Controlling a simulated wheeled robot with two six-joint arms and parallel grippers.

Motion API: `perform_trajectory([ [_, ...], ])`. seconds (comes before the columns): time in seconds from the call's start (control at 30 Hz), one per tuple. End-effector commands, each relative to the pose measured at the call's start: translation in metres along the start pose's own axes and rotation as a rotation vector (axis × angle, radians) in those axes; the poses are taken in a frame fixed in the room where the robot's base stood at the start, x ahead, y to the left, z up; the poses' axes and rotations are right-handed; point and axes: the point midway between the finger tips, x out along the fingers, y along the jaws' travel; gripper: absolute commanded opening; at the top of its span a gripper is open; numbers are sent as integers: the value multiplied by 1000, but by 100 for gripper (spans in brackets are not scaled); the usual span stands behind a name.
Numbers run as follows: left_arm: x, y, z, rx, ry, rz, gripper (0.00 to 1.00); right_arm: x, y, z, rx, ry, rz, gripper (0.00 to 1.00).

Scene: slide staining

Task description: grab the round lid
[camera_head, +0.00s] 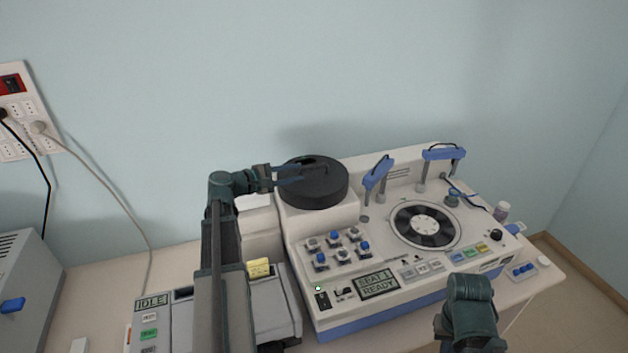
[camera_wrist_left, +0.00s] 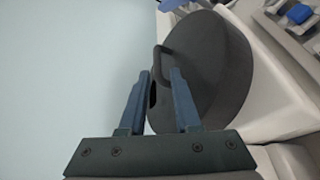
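The round lid (camera_head: 318,193) is a dark, thick disc on the left rear part of the staining machine (camera_head: 300,232). A handle stands on its top.
A grey unit marked IDLE (camera_head: 270,300) stands at the left front. The wall (camera_head: 250,90) is close behind.

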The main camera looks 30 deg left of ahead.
Motion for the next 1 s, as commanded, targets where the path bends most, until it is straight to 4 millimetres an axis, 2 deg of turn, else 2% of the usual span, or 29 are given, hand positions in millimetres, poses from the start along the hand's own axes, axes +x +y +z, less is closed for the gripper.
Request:
perform_trajectory([
  [0.03,10,-1,-1,1,-2,-2,31,4,0,0,0,0,0,0],
  [0.13,22,0,-1,1,-1,-1,31,6,0,0,1,0,0,0],
  [0.57,37,1,0,1,0,-1,31,7,-1,0,1,0,0,0],
  [0.83,74,3,0,1,-1,-2,31,14,-1,-1,1,1,0,0],
  [1.0,84,3,1,1,0,-1,31,14,-1,-1,0,1,0,0],
])
